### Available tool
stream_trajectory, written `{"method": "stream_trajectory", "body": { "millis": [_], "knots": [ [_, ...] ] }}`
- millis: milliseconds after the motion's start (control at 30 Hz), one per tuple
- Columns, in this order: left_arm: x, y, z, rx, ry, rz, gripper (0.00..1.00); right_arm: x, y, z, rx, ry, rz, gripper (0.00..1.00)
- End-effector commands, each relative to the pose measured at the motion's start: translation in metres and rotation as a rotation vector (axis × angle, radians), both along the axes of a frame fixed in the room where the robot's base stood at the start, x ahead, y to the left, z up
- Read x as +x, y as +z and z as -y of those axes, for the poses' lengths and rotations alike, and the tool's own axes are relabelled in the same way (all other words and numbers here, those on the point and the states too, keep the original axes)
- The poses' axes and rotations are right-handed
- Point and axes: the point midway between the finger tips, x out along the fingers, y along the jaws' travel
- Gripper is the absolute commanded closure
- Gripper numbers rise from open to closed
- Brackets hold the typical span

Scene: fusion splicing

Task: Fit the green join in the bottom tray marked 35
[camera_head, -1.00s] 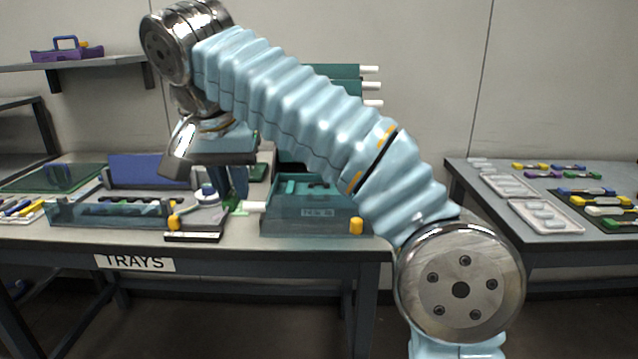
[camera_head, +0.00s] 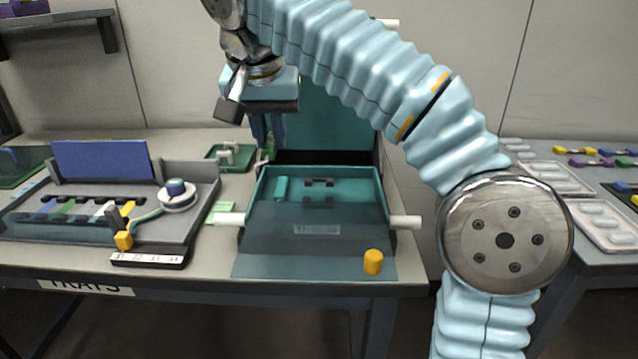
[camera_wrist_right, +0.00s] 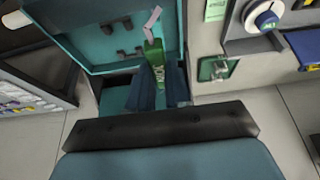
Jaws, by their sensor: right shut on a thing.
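My right gripper (camera_head: 268,140) hangs over the back left of the open teal bottom tray (camera_head: 375,200). In the right wrist view my right gripper (camera_wrist_right: 158,82) is shut on the green join (camera_wrist_right: 153,52), which has a pale strip at its far end. The join is clear of the tray floor as far as I can tell. The tray shows a teal block (camera_head: 281,188) and dark clips (camera_head: 319,183) inside. The label on its front (camera_head: 317,229) is too blurred to read. My left gripper is not in view.
A grey tool tray (camera_head: 205,185) with a blue lid and a white reel (camera_head: 178,196) stands left. A green stand (camera_head: 232,157) sits behind. White handles (camera_head: 405,222) stick out at the tray's sides, and a yellow knob (camera_head: 373,262) is in front. White trays (camera_head: 590,215) lie right.

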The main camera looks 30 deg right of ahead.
Motion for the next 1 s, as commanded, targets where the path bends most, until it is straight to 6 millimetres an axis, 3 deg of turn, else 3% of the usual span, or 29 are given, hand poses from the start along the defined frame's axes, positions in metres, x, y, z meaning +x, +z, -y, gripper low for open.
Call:
{"method": "stream_trajectory", "body": {
  "millis": [133, 333, 533, 733, 1000],
  "knots": [
    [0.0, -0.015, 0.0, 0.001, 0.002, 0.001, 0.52, 0.002, -0.025, 0.043, -0.001, -0.007, -0.002, 1.0],
    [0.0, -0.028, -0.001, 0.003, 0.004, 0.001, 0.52, 0.004, -0.06, 0.07, 0.0, -0.003, -0.001, 1.0],
    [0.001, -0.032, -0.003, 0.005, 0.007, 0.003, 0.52, 0.005, -0.073, 0.082, 0.0, 0.0, 0.0, 1.0],
    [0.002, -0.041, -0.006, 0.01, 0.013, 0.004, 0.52, 0.005, -0.103, 0.086, -0.001, 0.001, -0.002, 1.0],
    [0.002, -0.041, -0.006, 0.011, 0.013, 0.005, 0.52, 0.005, -0.106, 0.085, 0.001, 0.0, 0.0, 1.0]
  ]
}}
